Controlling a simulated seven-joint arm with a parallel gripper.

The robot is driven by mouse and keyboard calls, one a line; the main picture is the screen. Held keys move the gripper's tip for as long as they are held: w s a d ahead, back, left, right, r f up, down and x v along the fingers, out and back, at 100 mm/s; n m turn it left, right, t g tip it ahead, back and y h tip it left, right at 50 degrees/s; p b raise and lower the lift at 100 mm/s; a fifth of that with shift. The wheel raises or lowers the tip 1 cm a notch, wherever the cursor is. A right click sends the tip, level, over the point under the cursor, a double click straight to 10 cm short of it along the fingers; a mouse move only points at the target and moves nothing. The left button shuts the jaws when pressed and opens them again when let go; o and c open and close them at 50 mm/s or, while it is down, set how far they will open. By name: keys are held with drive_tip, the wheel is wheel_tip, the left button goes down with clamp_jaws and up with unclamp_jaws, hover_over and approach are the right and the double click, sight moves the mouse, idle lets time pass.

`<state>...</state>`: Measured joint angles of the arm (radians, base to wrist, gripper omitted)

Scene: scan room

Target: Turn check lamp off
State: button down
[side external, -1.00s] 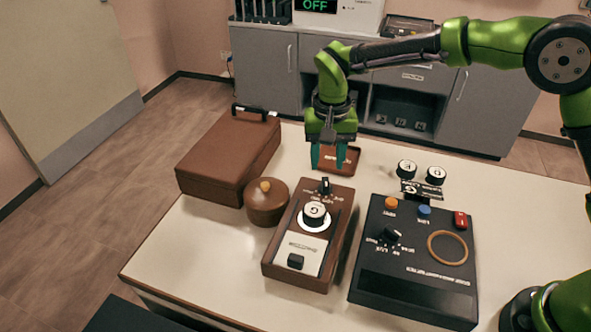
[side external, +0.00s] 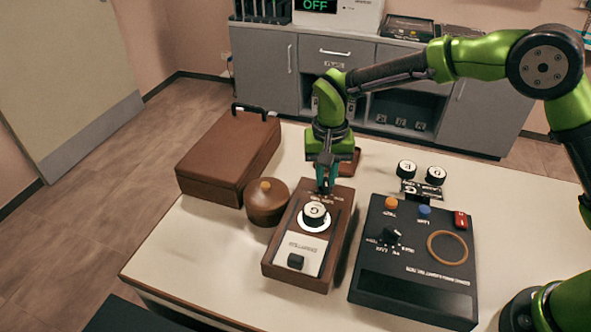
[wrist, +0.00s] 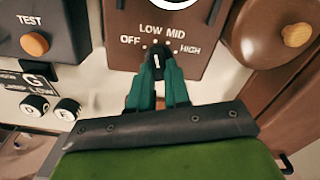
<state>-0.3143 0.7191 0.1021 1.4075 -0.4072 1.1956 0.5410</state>
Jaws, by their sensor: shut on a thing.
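The brown wooden unit (side external: 342,226) stands on the white table, with a round piece marked G (side external: 314,211) and a black switch (side external: 295,261) on its top. In the wrist view, its small dark dial knob (wrist: 157,60) sits among the labels OFF, LOW, MID and HIGH. The knob's white mark points roughly up, between LOW and MID; the exact setting is hard to tell. My gripper (wrist: 157,72) is shut on this knob, one teal fingertip on each side. In the side view my gripper (side external: 325,188) comes down at the unit's far end and hides the knob.
A dark control box (side external: 415,285) with buttons and a dial stands close on the right. A lidded round brown pot (side external: 266,203) and a brown case (side external: 222,165) are on the left. Two round pieces on a small stand (side external: 421,190) sit behind the control box.

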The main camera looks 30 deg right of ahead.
sight(324, 180)
drive_tip(key=shift+n, duration=0.4)
drive_tip(key=n, duration=0.3)
drive_tip(key=shift+a+n, duration=0.15)
drive_tip(key=shift+n, duration=0.15)
drive_tip(key=shift+a+n, duration=0.15)
drive_tip(key=shift+n, duration=1.65)
drive_tip(key=c, duration=1.1)
unclamp_jaws()
drive_tip(key=shift+r, duration=0.1)
wheel_tip(324, 180, up, 17)
drive_tip(key=shift+f, duration=0.1)
